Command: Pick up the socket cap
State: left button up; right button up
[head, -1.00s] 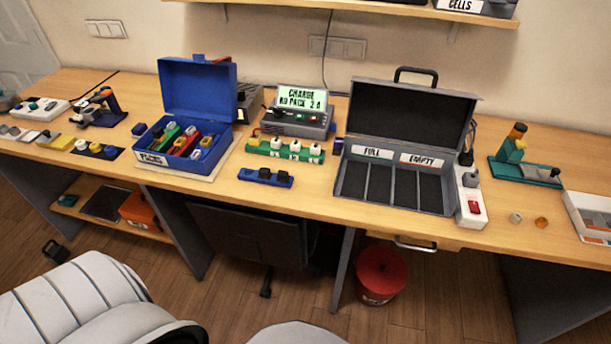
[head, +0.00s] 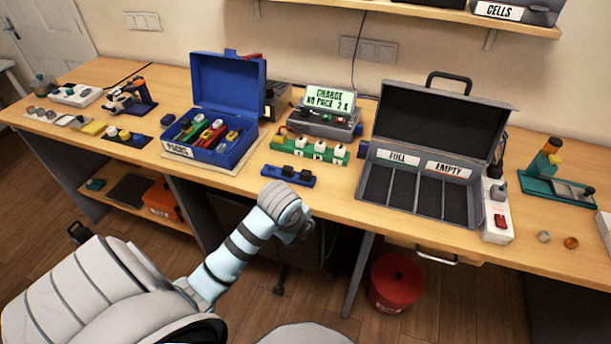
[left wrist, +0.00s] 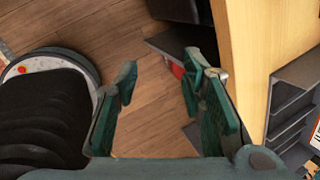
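Two small caps lie on the right part of the table in the head view: a pale one (head: 544,236) and an amber one (head: 571,242). I cannot tell for sure which thing is the socket cap. My left arm reaches up from the lower left, its upper end in front of the table's front edge. Its fingers cannot be made out there. In the left wrist view my left gripper (left wrist: 164,76) is open and empty, with floor behind its fingers. It is well away from both caps. My right gripper is not in view.
A grey case (head: 466,107) stands open, with a white switch box (head: 497,230) at its right. A blue box (head: 240,148), a green strip (head: 311,152) and a blue strip (head: 287,176) stand left of it. A red bucket (head: 397,284) is on the floor.

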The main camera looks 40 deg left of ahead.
pick_arm(q)
jog(key=w+a+r+m, duration=0.5)
jog(key=w+r+m, duration=0.2)
jog(key=m, duration=0.7)
send_near(305, 172)
jog(key=b+x, duration=0.2)
jog(key=x, duration=0.6)
jog(key=shift+w+f, duration=0.1)
jog(key=shift+f, duration=0.3)
jog(key=shift+t, duration=0.3)
jog(key=c, duration=0.7)
